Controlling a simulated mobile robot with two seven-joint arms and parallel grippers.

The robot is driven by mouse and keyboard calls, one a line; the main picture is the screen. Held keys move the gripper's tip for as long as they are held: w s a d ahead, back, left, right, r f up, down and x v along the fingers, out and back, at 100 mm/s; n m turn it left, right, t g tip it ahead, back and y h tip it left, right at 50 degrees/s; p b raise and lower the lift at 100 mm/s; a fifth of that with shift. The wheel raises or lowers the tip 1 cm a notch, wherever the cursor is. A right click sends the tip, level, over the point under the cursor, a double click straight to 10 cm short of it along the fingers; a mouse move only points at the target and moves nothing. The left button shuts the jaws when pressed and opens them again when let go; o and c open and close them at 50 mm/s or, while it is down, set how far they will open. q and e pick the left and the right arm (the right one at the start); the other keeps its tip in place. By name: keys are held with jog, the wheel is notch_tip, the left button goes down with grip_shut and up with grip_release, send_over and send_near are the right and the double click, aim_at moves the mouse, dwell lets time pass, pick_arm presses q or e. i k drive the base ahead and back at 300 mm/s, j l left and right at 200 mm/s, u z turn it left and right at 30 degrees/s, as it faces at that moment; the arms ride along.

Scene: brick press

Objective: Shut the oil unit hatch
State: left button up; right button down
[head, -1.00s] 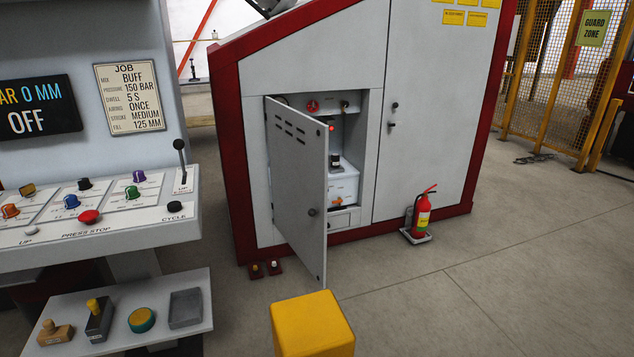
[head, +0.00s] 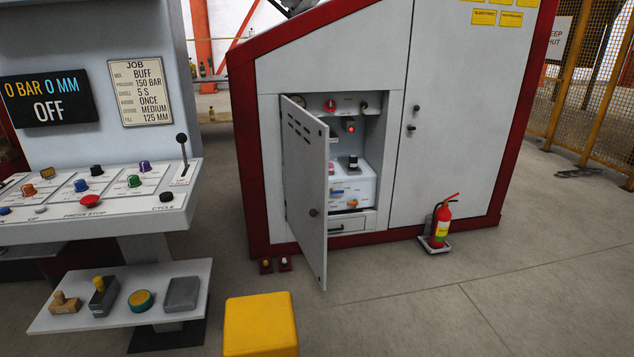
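The oil unit hatch (head: 304,185) is a light grey door with vent slots near its top and a small dark round knob (head: 313,212). It is hinged at its left side and stands swung well open toward me. Behind it the oil unit recess (head: 375,135) shows a red knob, a lit red lamp, a white box with coloured parts and a drawer below. The hatch hides the left part of the recess. Neither of my grippers is in view.
A yellow block (head: 261,325) stands in front, left of the hatch's lower edge. A red fire extinguisher (head: 440,222) stands right of the recess. The control desk (head: 100,200) and a lower shelf (head: 60,322) are at the left.

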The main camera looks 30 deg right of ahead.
aim_at(306, 139)
jog(key=l+u, duration=0.3)
jog(key=l, duration=0.55)
jog(key=l+u, duration=0.35)
jog(key=l, duration=0.45)
